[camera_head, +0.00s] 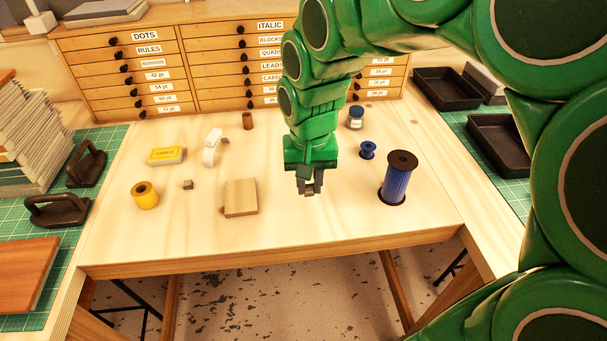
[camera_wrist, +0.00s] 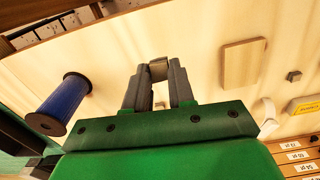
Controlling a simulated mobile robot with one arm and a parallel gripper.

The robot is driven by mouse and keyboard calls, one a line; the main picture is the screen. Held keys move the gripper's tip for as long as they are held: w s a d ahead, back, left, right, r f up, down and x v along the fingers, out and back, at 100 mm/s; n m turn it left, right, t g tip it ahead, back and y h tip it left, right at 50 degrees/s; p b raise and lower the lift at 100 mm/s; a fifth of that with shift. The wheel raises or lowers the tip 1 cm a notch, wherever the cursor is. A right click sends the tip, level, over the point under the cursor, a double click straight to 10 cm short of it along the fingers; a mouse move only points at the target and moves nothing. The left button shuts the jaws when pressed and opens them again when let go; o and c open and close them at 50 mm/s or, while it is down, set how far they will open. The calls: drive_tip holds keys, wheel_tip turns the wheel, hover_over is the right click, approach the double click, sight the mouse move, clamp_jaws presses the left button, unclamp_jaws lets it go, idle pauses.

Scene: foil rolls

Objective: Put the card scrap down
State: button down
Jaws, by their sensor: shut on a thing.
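My gripper (camera_head: 309,189) points down over the bare front middle of the wooden table (camera_head: 330,225), between a wooden block and a large blue foil roll. In the wrist view, my gripper (camera_wrist: 159,72) is shut on a small grey-brown piece, which I take as the card scrap (camera_wrist: 158,67), held at the fingertips. In the head view the scrap is mostly hidden by the dark fingers. I cannot tell how far it is above the table.
The wooden block (camera_head: 241,198) lies left of my gripper; the blue foil roll (camera_head: 397,184) stands right, with a small blue spool (camera_head: 367,150) behind. A yellow roll (camera_head: 145,195), small cube (camera_head: 188,185) and yellow box (camera_head: 166,155) are further left. Bare table surrounds my gripper.

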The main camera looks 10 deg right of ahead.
drive_tip(key=shift+s+r, duration=0.9)
drive_tip(key=shift+s, duration=1.05)
hover_over(236, 191)
drive_tip(key=s, duration=0.2)
drive_tip(key=shift+n, duration=0.3)
drive_tip(key=f, duration=0.6)
drive_tip(key=shift+w+d+f, duration=0.15)
drive_tip(key=shift+w+d, duration=0.05)
drive_tip(key=shift+d, duration=0.15)
drive_tip(key=shift+w+a+f, duration=0.3)
drive_tip(key=shift+w+f, duration=0.4)
drive_tip(key=shift+f, duration=0.15)
drive_tip(key=shift+w+f, duration=0.15)
drive_tip(key=shift+f, duration=1.45)
drive_tip(key=shift+f, duration=0.15)
drive_tip(key=c, duration=1)
unclamp_jaws()
drive_tip(key=shift+o, duration=0.2)
